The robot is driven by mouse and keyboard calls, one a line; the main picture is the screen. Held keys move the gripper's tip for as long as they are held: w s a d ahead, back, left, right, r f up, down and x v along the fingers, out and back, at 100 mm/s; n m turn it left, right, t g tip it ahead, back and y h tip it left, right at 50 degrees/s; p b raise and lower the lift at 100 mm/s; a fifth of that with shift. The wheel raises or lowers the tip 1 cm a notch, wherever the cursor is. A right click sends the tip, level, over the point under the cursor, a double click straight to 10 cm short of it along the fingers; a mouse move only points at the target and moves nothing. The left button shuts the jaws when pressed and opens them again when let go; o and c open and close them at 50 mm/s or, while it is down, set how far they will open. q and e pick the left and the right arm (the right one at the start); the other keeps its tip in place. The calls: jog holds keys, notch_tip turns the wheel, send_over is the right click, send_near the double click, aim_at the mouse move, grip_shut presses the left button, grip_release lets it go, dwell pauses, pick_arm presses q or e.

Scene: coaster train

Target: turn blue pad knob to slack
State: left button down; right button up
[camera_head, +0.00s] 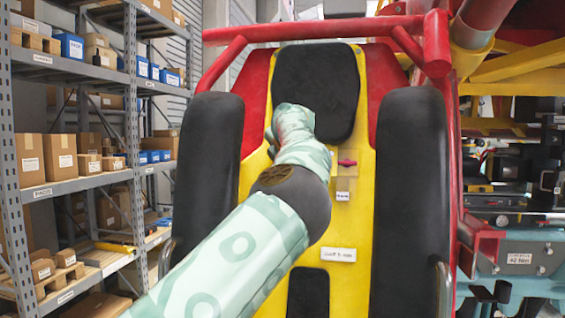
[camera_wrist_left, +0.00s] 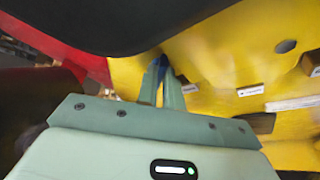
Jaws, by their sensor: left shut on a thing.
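My left arm reaches up over the yellow panel (camera_head: 355,230) of the seat back and hides its own fingers in the head view. In the left wrist view my left gripper (camera_wrist_left: 162,85) has its two fingers close together on a small blue piece, the blue pad knob (camera_wrist_left: 154,76), just beneath the edge of a black pad (camera_wrist_left: 130,22). Only a sliver of the knob shows between the fingers, so its turn position cannot be read. My right gripper is in neither view.
A red knob (camera_head: 347,162) sits on the yellow panel right of my arm, with a small white label (camera_head: 343,197) below. Thick black side bolsters (camera_head: 410,190) flank the panel. A red bar (camera_head: 320,30) crosses above. Shelves with boxes (camera_head: 62,160) stand at the left.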

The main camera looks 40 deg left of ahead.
pick_arm(q)
jog(key=shift+a+n+h, duration=0.2)
jog(key=shift+n+h, duration=0.55)
jog(key=shift+n, duration=0.5)
jog(key=shift+a+n+h, duration=0.15)
jog(key=shift+n+h, duration=0.6)
jog(key=shift+n, duration=0.5)
jog(key=shift+f, duration=0.1)
jog(key=c, duration=1.5)
grip_release()
jog(key=shift+s+d, duration=0.1)
jog(key=shift+c, duration=0.2)
jog(key=b+v, duration=0.7)
jog(key=v, duration=0.8)
jog(key=shift+s, duration=0.45)
